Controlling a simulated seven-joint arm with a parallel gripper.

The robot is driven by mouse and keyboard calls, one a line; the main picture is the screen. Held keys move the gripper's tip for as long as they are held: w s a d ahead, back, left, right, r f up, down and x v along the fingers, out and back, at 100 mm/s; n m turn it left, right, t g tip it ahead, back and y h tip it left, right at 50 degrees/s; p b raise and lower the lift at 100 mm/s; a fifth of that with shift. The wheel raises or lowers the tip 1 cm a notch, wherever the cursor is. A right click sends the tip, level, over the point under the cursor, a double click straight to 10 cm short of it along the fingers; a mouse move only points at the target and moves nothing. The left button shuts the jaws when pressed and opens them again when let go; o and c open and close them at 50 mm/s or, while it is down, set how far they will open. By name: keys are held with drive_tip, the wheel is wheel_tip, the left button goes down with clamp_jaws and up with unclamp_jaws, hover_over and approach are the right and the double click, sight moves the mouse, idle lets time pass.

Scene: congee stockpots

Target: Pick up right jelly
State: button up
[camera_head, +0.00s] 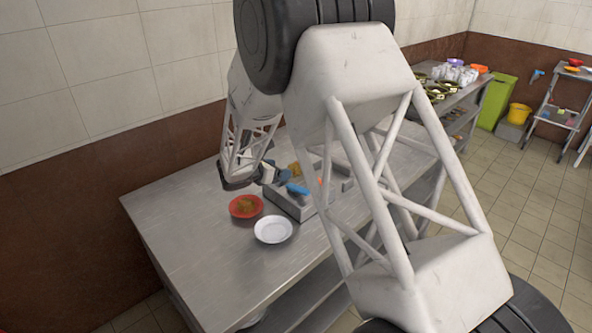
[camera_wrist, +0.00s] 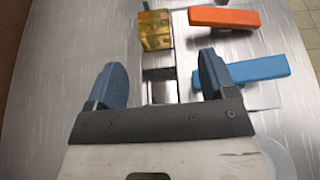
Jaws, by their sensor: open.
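An amber, see-through jelly block (camera_wrist: 156,31) is near the top of the wrist view, just beyond my fingertips. Only one such block shows clearly, so I cannot tell left from right jelly. An amber patch that looks like it (camera_head: 294,169) shows beside my gripper in the head view, partly hidden by my arm. My gripper (camera_wrist: 162,75) is open, with its two blue fingers apart and nothing between them but the metal surface and a dark slot below. The jelly lies ahead of the gap, not between the fingers.
An orange handle (camera_wrist: 225,18) and a blue handle (camera_wrist: 240,75) lie right of the jelly; the blue one is close to my right finger. A red bowl with brown contents (camera_head: 245,206) and a white plate (camera_head: 273,230) stand on the steel table (camera_head: 185,230), whose left part is clear.

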sight(296, 169)
drive_tip(key=shift+w+a+f, duration=0.15)
drive_tip(key=shift+a+f, duration=0.1)
drive_tip(key=shift+a, duration=0.05)
drive_tip(key=shift+x, duration=1.25)
drive_tip(key=shift+d, duration=0.1)
drive_tip(key=shift+x, duration=2.6)
drive_tip(key=shift+w, duration=0.1)
